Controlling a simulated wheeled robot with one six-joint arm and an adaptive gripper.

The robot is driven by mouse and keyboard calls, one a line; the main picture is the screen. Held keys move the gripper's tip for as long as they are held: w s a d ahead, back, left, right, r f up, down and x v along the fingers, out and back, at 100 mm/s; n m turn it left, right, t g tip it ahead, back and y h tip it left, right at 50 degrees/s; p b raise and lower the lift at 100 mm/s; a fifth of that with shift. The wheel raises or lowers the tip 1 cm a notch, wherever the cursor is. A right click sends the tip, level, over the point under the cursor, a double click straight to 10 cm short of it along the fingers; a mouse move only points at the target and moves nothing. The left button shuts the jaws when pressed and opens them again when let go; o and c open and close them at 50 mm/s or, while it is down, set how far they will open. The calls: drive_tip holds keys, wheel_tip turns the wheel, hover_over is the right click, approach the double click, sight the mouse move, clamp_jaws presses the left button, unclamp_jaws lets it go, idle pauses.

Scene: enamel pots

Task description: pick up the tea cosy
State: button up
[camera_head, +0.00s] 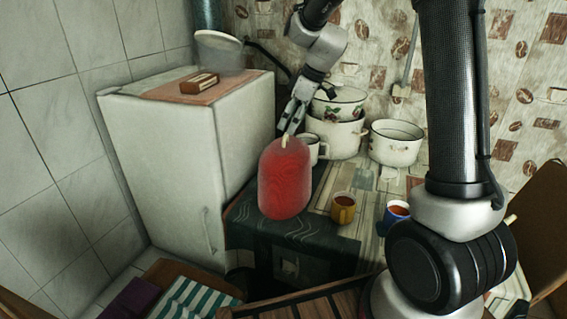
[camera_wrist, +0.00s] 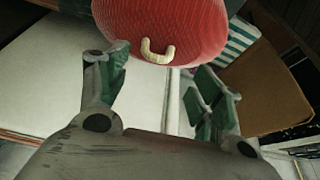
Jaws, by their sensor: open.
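The tea cosy (camera_head: 284,182) is a red, ribbed dome standing upright on the dark cloth at the table's left end. It has a small cream loop on top. In the wrist view the cosy (camera_wrist: 165,20) fills the top middle, with its loop (camera_wrist: 157,58) facing the camera. My gripper (camera_head: 287,128) is just above and behind the cosy's top in the head view. In the wrist view my gripper (camera_wrist: 163,68) is open, with one finger to each side of the loop. I cannot tell whether a finger touches the cosy.
A white mug (camera_head: 313,147) stands close behind the cosy. Enamel pots (camera_head: 396,142) stand at the back. A white fridge (camera_head: 185,150) is at the left, with a brown box (camera_head: 200,83) on top.

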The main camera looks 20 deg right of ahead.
sight(287, 135)
drive_tip(key=x, duration=0.3)
drive_tip(key=d+x, duration=0.1)
drive_tip(key=x, duration=0.1)
drive_tip(key=shift+w+a+f, duration=0.1)
drive_tip(key=shift+w+f, duration=0.05)
drive_tip(key=shift+f, duration=0.3)
drive_tip(key=c, duration=1.5)
